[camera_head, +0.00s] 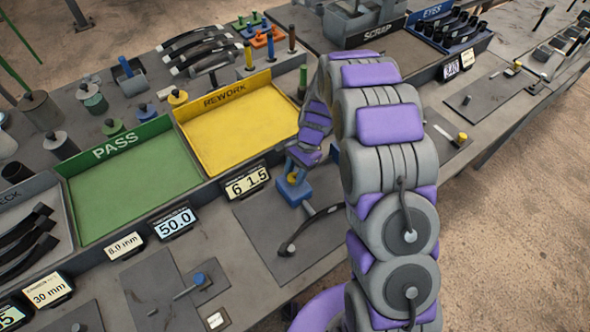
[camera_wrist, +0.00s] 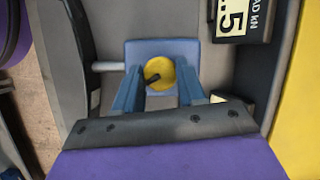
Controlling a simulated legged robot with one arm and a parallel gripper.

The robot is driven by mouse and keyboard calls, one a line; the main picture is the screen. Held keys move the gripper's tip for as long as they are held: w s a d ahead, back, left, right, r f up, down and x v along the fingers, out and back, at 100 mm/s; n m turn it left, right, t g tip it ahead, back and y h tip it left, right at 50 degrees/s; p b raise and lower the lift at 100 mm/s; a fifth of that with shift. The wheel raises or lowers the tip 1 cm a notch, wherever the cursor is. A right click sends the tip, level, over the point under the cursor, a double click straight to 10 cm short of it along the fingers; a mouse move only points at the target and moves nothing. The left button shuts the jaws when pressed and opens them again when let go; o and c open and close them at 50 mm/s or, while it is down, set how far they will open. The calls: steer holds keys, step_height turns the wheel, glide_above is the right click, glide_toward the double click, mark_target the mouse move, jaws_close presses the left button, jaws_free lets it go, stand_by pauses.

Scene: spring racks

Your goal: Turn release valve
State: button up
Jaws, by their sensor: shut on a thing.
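The release valve shows as a yellow round knob (camera_wrist: 160,74) with a short dark pin, on a blue block (camera_wrist: 135,50), in the wrist view. In the head view the blue block (camera_head: 292,194) sits on a dark plate beside a curved black lever (camera_head: 308,230), with a bit of the yellow knob (camera_head: 293,178) visible. My gripper (camera_wrist: 158,90) has its two blue fingers on either side of the knob, shut on it. In the head view the gripper (camera_head: 297,170) reaches down to the block, and my arm hides part of that station.
A yellow REWORK tray (camera_head: 240,120) and a green PASS tray (camera_head: 130,185) lie behind and left; both look empty. A display reading 6 1.5 (camera_head: 247,183) stands close to the block. A SCRAP bin (camera_head: 376,32) and an EYES bin (camera_head: 440,12) stand at the back.

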steer(key=n+h, duration=0.1)
steer(key=n, duration=0.1)
steer(key=n+g+h+p, duration=0.1)
steer(key=n, duration=0.2)
steer(key=shift+w+a+r+n+p, duration=0.1)
steer(key=shift+w+a+n+p, duration=0.1)
steer(key=shift+n+p, duration=0.1)
steer(key=n+h, duration=0.1)
steer(key=n, duration=0.2)
steer(key=n+h+p, duration=0.1)
steer(key=n, duration=0.1)
steer(key=shift+a+n, duration=0.15)
steer(key=shift+n, duration=0.25)
steer(key=o, duration=1)
steer(key=shift+w+a+p+v, duration=0.1)
steer(key=shift+a+p+v, duration=0.1)
steer(key=shift+v, duration=2.65)
steer(key=shift+w+a+p+v, duration=0.1)
steer(key=shift+p+v, duration=0.15)
steer(key=shift+v, duration=2.65)
steer(key=shift+a+p+v, duration=0.1)
steer(key=shift+p+v, duration=0.1)
steer(key=shift+v, duration=2.65)
